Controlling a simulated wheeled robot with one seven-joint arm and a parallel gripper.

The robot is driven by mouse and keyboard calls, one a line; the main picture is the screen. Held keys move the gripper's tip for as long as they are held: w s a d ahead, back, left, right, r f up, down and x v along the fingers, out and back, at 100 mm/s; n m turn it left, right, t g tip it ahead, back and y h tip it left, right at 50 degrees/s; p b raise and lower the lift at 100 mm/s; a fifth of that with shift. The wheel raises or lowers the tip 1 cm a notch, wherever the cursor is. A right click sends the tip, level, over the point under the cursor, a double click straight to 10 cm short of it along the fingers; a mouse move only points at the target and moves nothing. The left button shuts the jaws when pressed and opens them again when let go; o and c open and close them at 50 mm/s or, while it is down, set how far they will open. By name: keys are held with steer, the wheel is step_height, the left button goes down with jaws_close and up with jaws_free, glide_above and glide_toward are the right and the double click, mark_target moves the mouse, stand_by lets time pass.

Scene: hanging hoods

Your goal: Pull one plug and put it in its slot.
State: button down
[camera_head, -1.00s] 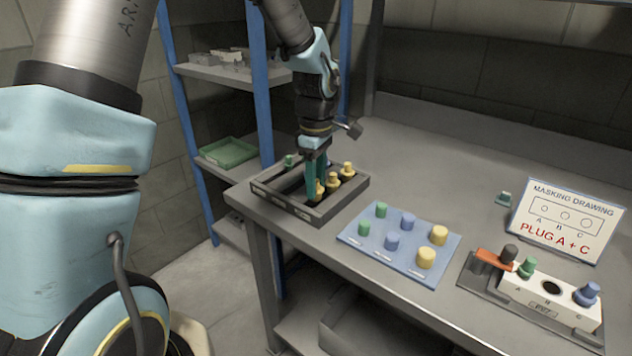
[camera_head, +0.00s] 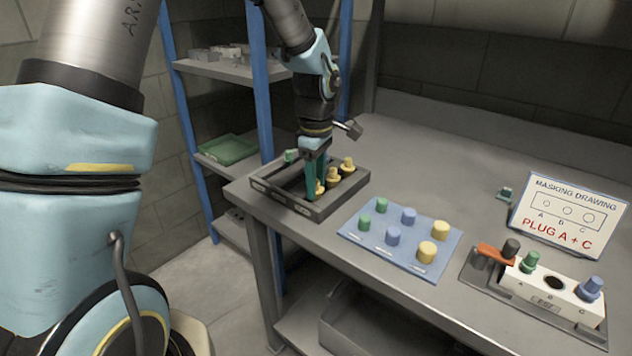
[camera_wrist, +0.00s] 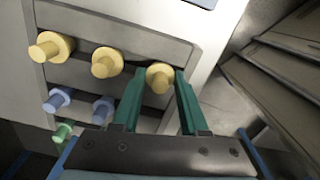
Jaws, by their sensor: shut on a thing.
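My gripper (camera_head: 315,178) points down into the dark divided tray (camera_head: 311,212) at the table's left end. Its green fingers are shut on a yellow plug, the nearest of three in a row; in the wrist view this yellow plug (camera_wrist: 160,77) sits between the fingertips, still in its compartment. The other two yellow plugs (camera_wrist: 106,62) stand beside it. Blue plugs (camera_wrist: 57,99) and a green plug (camera_wrist: 63,132) are in other compartments. On the right, a white block (camera_head: 540,287) holds a green plug (camera_head: 529,261) at A and a blue plug (camera_head: 591,288) at C; hole B (camera_head: 555,283) is empty.
A blue board (camera_head: 364,240) with green, blue and yellow pegs lies between tray and block. A sign (camera_head: 567,218) reads "PLUG A + C". An orange clamp (camera_head: 492,252) is at the block's left end. A blue-post shelf (camera_head: 263,95) stands behind the tray.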

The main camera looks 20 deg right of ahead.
steer(key=shift+f, duration=0.1)
steer(key=shift+c, duration=1.8)
jaws_free()
step_height(320, 180, up, 11)
steer(key=b, duration=0.2)
steer(key=s+a+f+m, duration=0.1)
steer(key=a+f+m, duration=0.1)
steer(key=a, duration=0.8)
steer(key=s+a+f+m+t, duration=0.1)
steer(key=a+f+m, duration=0.2)
steer(key=a, duration=0.7)
steer(key=s+a+f+m, duration=0.2)
steer(key=a+m, duration=0.2)
steer(key=a, duration=0.6)
steer(key=shift+f+t, duration=0.3)
steer(key=shift+f, duration=0.05)
